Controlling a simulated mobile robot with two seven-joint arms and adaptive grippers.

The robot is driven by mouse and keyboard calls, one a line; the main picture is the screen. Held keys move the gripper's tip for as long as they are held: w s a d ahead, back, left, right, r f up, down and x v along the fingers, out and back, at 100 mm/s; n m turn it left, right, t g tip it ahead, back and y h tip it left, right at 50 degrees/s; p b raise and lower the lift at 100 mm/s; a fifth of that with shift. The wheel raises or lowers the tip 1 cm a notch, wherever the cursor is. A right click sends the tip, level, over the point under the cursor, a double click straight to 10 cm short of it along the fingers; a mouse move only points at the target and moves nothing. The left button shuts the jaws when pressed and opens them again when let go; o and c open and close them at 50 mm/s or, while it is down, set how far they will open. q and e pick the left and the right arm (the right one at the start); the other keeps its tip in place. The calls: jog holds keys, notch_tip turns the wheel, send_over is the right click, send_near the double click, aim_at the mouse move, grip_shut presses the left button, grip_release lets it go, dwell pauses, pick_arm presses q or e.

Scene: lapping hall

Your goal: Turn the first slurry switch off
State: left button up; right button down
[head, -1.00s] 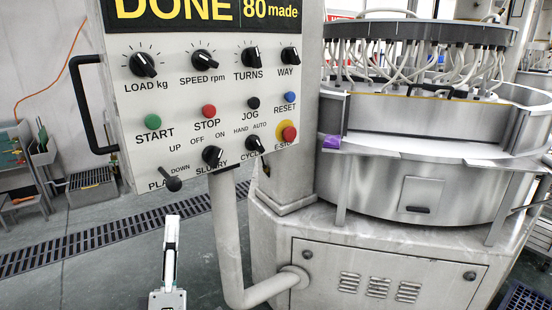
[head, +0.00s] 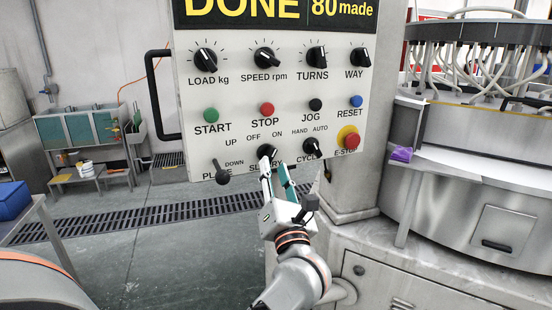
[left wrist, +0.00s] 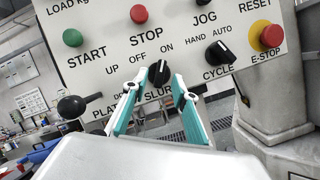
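The slurry switch is a black rotary knob (head: 265,151) on the lower row of the white control panel (head: 235,104). It has OFF at its upper left and ON at its upper right. In the left wrist view the knob (left wrist: 158,74) has its pointer up and slightly right, toward ON. My left gripper (head: 275,166) is just below the knob in the head view, covering part of the SLURRY label. In the left wrist view its teal fingers (left wrist: 155,88) are apart, one on each side of the knob. I cannot tell whether they touch it. My right gripper is not in view.
The black plate lever (head: 222,176) is left of the slurry knob, and the cycle knob (head: 311,146) is close on its right. The red emergency stop (head: 351,141) is further right. A black handle (head: 153,95) sticks out at the panel's left edge.

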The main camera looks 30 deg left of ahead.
aim_at(272, 158)
pick_arm(q)
jog(key=shift+x, duration=2.05)
grip_shut()
